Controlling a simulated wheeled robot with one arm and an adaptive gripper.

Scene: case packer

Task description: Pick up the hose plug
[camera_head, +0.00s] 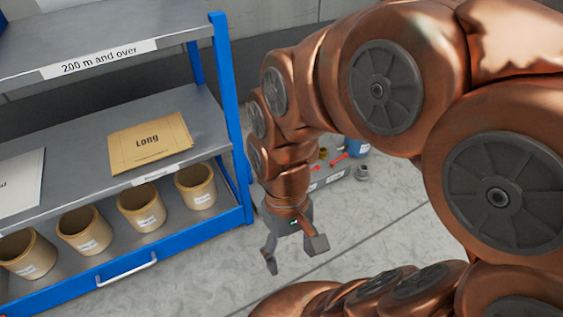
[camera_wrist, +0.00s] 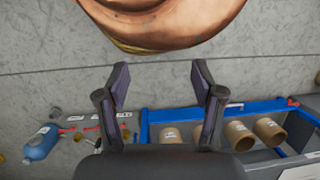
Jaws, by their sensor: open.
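My gripper (camera_head: 294,256) is open and empty, hanging over the bare floor in front of the blue shelf rack. In the wrist view its two dark fingers (camera_wrist: 160,75) are spread with nothing between them. I cannot make out the hose plug for sure. Small parts lie behind my wrist in the head view: a grey metal fitting (camera_head: 362,173), a brass-coloured piece (camera_head: 323,153) and red pieces (camera_head: 339,160). My arm partly hides that group. In the wrist view the red pieces (camera_wrist: 67,130) lie beside a grey labelled holder (camera_wrist: 90,126).
A blue-framed rack (camera_head: 237,130) stands at the left, with several tan tubs (camera_head: 141,207) on its lowest shelf and a "Long" envelope (camera_head: 150,143) above. A blue bottle (camera_wrist: 41,143) lies near the small parts. The concrete floor (camera_head: 350,235) around my gripper is clear.

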